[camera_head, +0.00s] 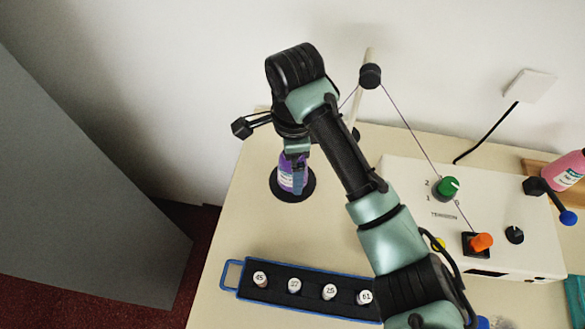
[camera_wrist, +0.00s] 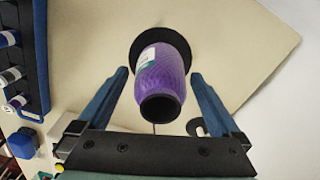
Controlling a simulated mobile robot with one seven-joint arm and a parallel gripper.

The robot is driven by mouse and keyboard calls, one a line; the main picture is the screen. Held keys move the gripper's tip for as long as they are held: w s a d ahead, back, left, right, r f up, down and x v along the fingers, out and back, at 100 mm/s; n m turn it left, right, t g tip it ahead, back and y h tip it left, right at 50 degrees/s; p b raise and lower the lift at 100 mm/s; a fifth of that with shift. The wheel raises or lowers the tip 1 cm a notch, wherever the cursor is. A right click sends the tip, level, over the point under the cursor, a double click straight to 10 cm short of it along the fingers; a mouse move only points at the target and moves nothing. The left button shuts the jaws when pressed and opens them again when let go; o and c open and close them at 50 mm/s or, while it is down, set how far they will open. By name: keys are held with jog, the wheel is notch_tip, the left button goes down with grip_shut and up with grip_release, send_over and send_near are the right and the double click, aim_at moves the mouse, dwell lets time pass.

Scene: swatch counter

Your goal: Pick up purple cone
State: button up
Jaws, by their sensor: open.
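The purple cone (camera_head: 290,178) is a purple thread cone with a pale label, standing upright on a round black base (camera_head: 278,188) at the left of the counter. In the wrist view the purple cone (camera_wrist: 165,75) shows from above with a dark open top, over its black base (camera_wrist: 138,50). My gripper (camera_wrist: 160,75) is open, with one blue finger on each side of the cone and a visible gap on both sides. In the head view my gripper (camera_head: 295,160) is over the cone and hides its upper part.
A blue-edged black tray (camera_head: 230,274) with several labelled vials lies in front. A white machine box (camera_head: 400,170) with knobs stands right, with a post (camera_head: 369,60) and thread behind my arm. A pink cone (camera_head: 567,170) is far right. The counter's left edge is close to the cone.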

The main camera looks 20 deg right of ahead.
jog(key=shift+f, duration=1.4)
jog(key=c, duration=1.4)
